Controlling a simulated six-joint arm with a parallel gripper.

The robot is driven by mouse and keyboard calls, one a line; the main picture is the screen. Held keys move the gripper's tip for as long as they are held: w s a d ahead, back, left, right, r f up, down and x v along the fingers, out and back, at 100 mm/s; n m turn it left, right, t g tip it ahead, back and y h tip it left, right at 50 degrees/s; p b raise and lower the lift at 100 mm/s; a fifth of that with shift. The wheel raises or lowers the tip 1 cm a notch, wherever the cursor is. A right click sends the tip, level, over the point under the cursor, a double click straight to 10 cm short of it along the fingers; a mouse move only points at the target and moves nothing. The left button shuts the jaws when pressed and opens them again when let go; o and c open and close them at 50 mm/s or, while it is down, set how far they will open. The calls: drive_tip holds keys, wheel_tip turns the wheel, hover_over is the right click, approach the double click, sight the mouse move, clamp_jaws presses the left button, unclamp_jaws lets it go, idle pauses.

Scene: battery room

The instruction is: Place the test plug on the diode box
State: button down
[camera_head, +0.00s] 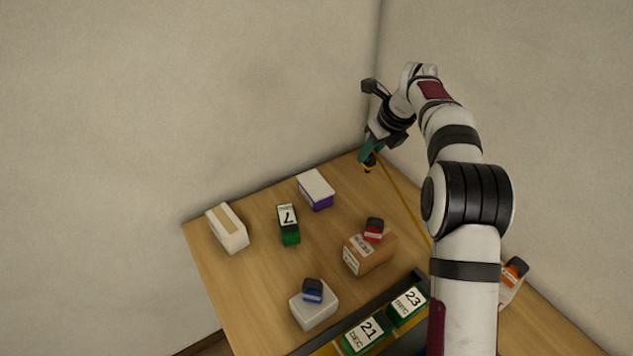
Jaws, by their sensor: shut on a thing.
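My gripper (370,155) is at the back corner of the table, pointing down, with teal parts at its end. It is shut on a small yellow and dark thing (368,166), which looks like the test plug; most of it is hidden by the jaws. A yellow cable (403,200) runs from near there down behind my arm. A brown cardboard box (381,256) with white labels stands right of the table's middle, a red and black piece (374,230) on top. The label print is too small to read, so I cannot tell which box is the diode box.
Also on the wooden table (262,262) are a white and tan box (228,230), a purple and white box (316,190), a green block (288,226), a grey box (315,312) with a blue piece, and a dark tray (372,305) with green blocks. Walls meet behind my gripper.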

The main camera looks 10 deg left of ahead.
drive_tip(key=shift+w+a+f, duration=0.35)
drive_tip(key=shift+a+f, duration=1.45)
drive_tip(key=shift+a, duration=0.1)
drive_tip(key=shift+w+a+f, duration=0.3)
drive_tip(key=shift+a+f, duration=1.5)
drive_tip(key=shift+a, duration=0.1)
drive_tip(key=shift+w+a+f, duration=0.35)
drive_tip(key=shift+a+f, duration=1.45)
drive_tip(key=shift+a, duration=0.1)
drive_tip(key=shift+f, duration=0.1)
drive_tip(key=c, duration=0.7)
unclamp_jaws()
drive_tip(key=shift+o, duration=0.2)
